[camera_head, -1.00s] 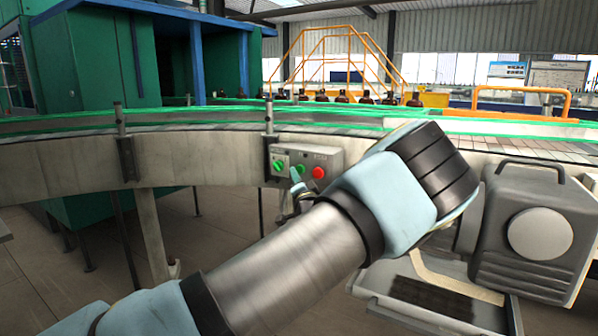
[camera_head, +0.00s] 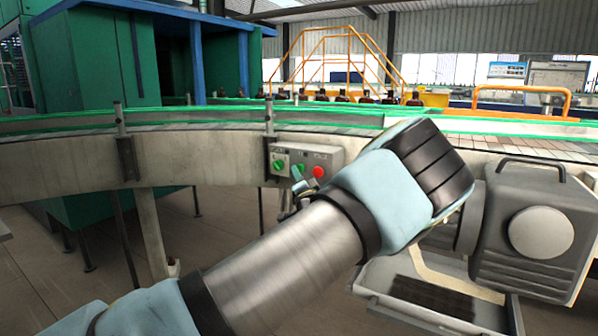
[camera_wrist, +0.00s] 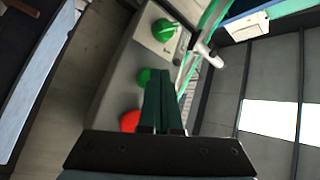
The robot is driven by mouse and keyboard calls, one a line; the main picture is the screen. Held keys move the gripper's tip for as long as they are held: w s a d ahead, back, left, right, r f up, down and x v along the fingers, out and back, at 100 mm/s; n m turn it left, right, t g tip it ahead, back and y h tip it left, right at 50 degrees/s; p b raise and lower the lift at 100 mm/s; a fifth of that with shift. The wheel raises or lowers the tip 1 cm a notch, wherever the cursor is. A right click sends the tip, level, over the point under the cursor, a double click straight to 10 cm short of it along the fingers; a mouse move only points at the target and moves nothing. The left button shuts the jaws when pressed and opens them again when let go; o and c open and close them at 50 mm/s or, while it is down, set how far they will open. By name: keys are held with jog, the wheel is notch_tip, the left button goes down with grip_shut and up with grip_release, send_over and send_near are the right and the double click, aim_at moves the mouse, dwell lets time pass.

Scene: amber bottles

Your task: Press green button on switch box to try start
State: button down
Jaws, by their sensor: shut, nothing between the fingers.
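The grey switch box (camera_head: 333,157) is fixed to the side of the conveyor in the head view. It carries a green rotary switch (camera_head: 278,165) on the left, a green button in the middle and a red button (camera_head: 318,172) on the right. In the wrist view, the green button (camera_wrist: 144,76) lies between the green switch (camera_wrist: 164,29) and the red button (camera_wrist: 129,121). My gripper (camera_wrist: 161,76) is shut and empty, its fingertips beside the green button and partly covering it. I cannot tell whether they touch it.
The conveyor (camera_head: 210,152) with green rails runs across behind the box. A large grey machine (camera_head: 540,225) stands at the right, close to my arm. Dark bottles (camera_head: 365,97) stand in a row farther back. Open floor shows at the lower left.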

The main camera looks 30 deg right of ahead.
jog(key=shift+w+d, duration=0.25)
jog(key=shift+d, duration=0.1)
dwell(0.7)
dwell(0.4)
jog(key=shift+s+a, duration=0.45)
jog(key=shift+a, duration=0.3)
jog(key=a, duration=0.1)
jog(key=s+a, duration=0.1)
jog(key=a, duration=0.1)
jog(key=s+a, duration=0.1)
jog(key=shift+s+a+p, duration=0.15)
jog(key=shift+s+p, duration=0.1)
jog(key=shift+p, duration=0.1)
dwell(0.5)
